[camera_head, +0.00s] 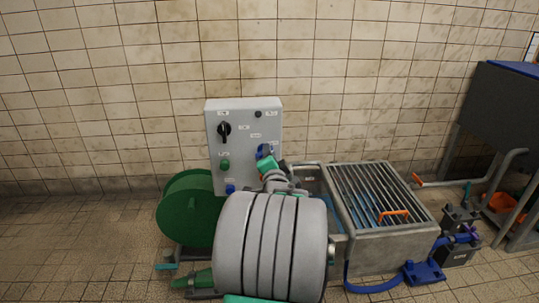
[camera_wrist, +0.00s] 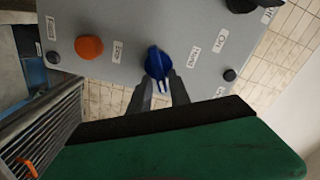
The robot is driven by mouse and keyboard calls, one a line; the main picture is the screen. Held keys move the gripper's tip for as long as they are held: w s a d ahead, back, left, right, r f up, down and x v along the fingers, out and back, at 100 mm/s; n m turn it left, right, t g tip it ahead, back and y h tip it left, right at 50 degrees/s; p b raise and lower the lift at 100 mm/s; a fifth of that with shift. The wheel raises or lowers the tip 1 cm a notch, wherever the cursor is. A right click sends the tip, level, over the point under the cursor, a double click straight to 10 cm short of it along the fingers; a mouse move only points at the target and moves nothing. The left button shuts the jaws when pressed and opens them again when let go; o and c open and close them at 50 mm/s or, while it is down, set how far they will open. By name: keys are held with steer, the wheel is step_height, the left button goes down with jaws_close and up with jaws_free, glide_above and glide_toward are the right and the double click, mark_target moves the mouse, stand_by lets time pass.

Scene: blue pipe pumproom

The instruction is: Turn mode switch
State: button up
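The blue mode switch (camera_wrist: 158,62) is on a grey control box, between two white labels in the wrist view. Its handle points down toward my gripper, tilted slightly. My gripper (camera_wrist: 160,82) has one dark finger on each side of the handle's lower end, with a gap between the fingers. Whether either finger touches the handle I cannot tell. In the head view my gripper (camera_head: 267,160) is at the right side of the control box (camera_head: 238,143), and my arm hides part of the box's lower right.
The box also carries an orange button (camera_wrist: 89,47) and a black rotary knob (camera_head: 224,130). A green reel (camera_head: 188,210) stands at the left. A grated metal basin (camera_head: 385,235) stands at the right, with an orange handle on its grate. A tiled wall is behind.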

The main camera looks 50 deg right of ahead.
steer(key=shift+o, duration=0.7)
steer(key=shift+a, duration=0.1)
steer(key=p+v, duration=0.1)
steer(key=v, duration=0.6)
steer(key=shift+s+a, duration=0.25)
